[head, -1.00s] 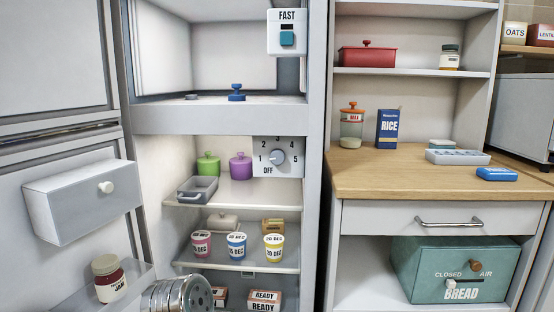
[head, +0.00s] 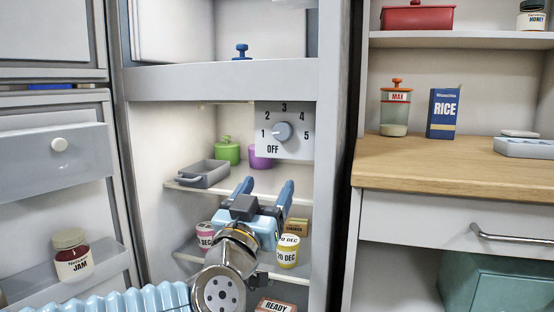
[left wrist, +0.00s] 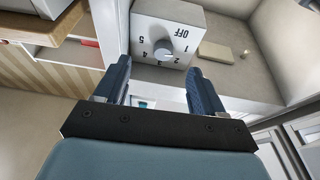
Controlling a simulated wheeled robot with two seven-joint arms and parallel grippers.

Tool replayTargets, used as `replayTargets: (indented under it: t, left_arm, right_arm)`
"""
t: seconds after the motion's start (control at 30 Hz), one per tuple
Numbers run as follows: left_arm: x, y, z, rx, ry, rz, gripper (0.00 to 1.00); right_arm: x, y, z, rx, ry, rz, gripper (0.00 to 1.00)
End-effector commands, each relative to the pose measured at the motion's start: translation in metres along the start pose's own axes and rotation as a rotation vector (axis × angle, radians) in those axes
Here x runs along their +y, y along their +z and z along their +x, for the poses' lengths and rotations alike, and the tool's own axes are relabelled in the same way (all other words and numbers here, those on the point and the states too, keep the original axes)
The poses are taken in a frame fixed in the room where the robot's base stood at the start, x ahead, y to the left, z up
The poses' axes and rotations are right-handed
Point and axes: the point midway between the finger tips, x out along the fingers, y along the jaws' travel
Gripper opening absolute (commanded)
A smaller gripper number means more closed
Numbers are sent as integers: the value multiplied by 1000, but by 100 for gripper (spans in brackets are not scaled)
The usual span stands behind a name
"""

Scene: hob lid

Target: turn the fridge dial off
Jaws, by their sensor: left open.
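The fridge dial (head: 283,131) is a round grey-blue knob on a white panel (head: 303,148) marked OFF and 1 to 5, inside the open fridge at upper right. Its pointer is too small to read surely. It also shows in the left wrist view (left wrist: 163,53), with the panel upside down. My left gripper (head: 265,188) is open and empty, below the dial and apart from it, fingers pointing up towards it. In the left wrist view its blue fingers (left wrist: 157,75) stand on either side, with the knob beyond their tips. My right gripper is not in view.
A grey tray (head: 204,173), a green pot (head: 228,151) and a purple pot (head: 260,160) stand on the shelf left of the panel. Pots with date labels (head: 288,252) are below. The open fridge door (head: 55,165) is at left, a wooden counter (head: 440,165) at right.

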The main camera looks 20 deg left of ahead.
Motion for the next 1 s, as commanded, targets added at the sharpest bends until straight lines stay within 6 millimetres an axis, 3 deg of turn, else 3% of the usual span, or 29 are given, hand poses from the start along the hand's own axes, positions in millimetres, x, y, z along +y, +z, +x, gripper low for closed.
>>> replayTargets:
  t: [0.07,0.17,0.7,1.0]
  left_arm:
    - [-6,-19,-6,44,-16,-5,70]
    - [-8,-26,-2,58,-22,-6,70]
    - [-10,-31,107,54,-21,-4,70]
    - [-11,-32,130,54,-21,-4,70]
  right_arm:
    - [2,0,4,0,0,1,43]
    - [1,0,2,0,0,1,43]
    - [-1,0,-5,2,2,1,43]
    - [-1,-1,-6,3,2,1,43]
